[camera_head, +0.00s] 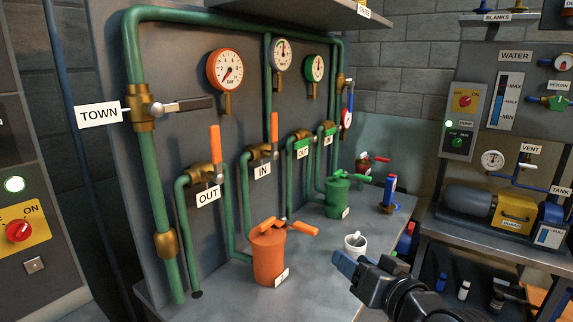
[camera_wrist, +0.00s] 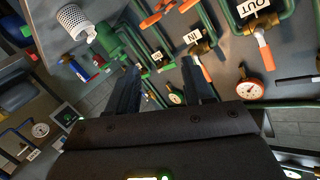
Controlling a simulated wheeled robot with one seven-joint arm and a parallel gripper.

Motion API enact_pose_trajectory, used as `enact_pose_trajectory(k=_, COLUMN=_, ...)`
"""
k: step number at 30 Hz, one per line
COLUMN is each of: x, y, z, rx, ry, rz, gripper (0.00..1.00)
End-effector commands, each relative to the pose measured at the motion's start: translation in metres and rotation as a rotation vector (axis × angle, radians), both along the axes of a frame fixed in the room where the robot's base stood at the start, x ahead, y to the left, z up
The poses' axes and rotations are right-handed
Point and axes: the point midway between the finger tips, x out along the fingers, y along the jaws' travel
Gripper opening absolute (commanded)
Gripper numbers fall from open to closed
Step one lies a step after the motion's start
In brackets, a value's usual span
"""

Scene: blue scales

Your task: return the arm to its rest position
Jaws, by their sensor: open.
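Behind the gap are the pipe panel, valves and gauges. In the head view the fingertips partly overlap and the exact gap is hard to see.
An orange canister (camera_head: 268,258) and a green canister (camera_head: 337,197) stand on the bench (camera_head: 225,295). Green pipes with orange-handled valves line the panel (camera_head: 185,60). A pump bench (camera_head: 480,232) is at right.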

Motion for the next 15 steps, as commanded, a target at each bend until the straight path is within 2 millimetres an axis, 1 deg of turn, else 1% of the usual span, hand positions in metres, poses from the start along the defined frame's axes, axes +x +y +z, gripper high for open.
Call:
enact_pose_trajectory(k=1, x=-0.018, y=-0.006, z=-0.020, rx=-0.007, ry=0.011, rz=-0.022, gripper=0.51)
enact_pose_trajectory(k=3, x=-0.040, y=-0.013, z=-0.040, rx=-0.020, ry=0.012, rz=-0.053, gripper=0.51)
enact_pose_trajectory(k=5, x=-0.060, y=-0.020, z=-0.056, rx=-0.032, ry=0.013, rz=-0.077, gripper=0.51)
enact_pose_trajectory(k=6, x=-0.074, y=-0.024, z=-0.066, rx=-0.042, ry=0.015, rz=-0.093, gripper=0.51)
enact_pose_trajectory(k=8, x=-0.095, y=-0.030, z=-0.079, rx=-0.056, ry=0.015, rz=-0.116, gripper=0.51)
enact_pose_trajectory(k=10, x=-0.121, y=-0.037, z=-0.092, rx=-0.074, ry=0.015, rz=-0.140, gripper=0.51)
enact_pose_trajectory(k=14, x=-0.170, y=-0.049, z=-0.110, rx=-0.112, ry=0.015, rz=-0.182, gripper=0.51)
enact_pose_trajectory(k=15, x=-0.185, y=-0.053, z=-0.115, rx=-0.126, ry=0.014, rz=-0.194, gripper=0.51)
